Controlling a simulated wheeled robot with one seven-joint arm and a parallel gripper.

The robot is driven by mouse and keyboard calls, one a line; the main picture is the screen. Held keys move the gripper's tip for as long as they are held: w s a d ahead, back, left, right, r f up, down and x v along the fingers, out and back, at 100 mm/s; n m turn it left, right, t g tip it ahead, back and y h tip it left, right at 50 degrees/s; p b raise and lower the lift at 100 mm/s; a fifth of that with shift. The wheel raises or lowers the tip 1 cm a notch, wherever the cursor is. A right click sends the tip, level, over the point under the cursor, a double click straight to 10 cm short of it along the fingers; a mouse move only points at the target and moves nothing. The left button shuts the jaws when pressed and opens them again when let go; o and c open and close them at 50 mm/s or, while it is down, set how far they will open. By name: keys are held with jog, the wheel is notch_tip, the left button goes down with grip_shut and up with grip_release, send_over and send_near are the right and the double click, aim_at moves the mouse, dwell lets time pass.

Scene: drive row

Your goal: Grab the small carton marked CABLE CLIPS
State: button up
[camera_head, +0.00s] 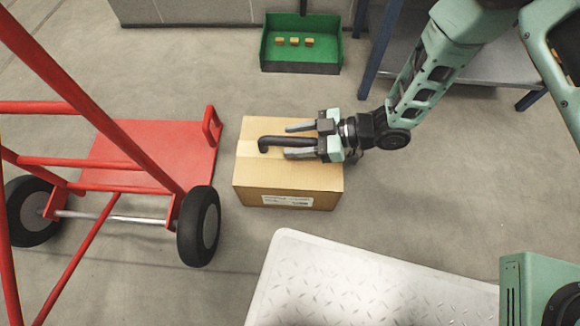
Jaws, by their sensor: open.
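A brown cardboard carton (258,178) stands on the floor near the middle of the view, with a white label (287,201) on its front face. The label's print is too small to read, so I cannot tell whether it says CABLE CLIPS. My gripper (287,141) is over the carton's top, fingers pointing left and open. The gripper hides part of the carton's top.
A red hand truck (150,150) with black wheels stands at left, close to the carton. A green bin (300,68) with three small brown blocks (294,42) is at the back. A pale tread-plate surface (330,285) lies in front. A blue-legged table (470,70) stands at back right.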

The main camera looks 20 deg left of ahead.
grip_shut()
dwell(1.4)
jog(key=shift+r, duration=0.1)
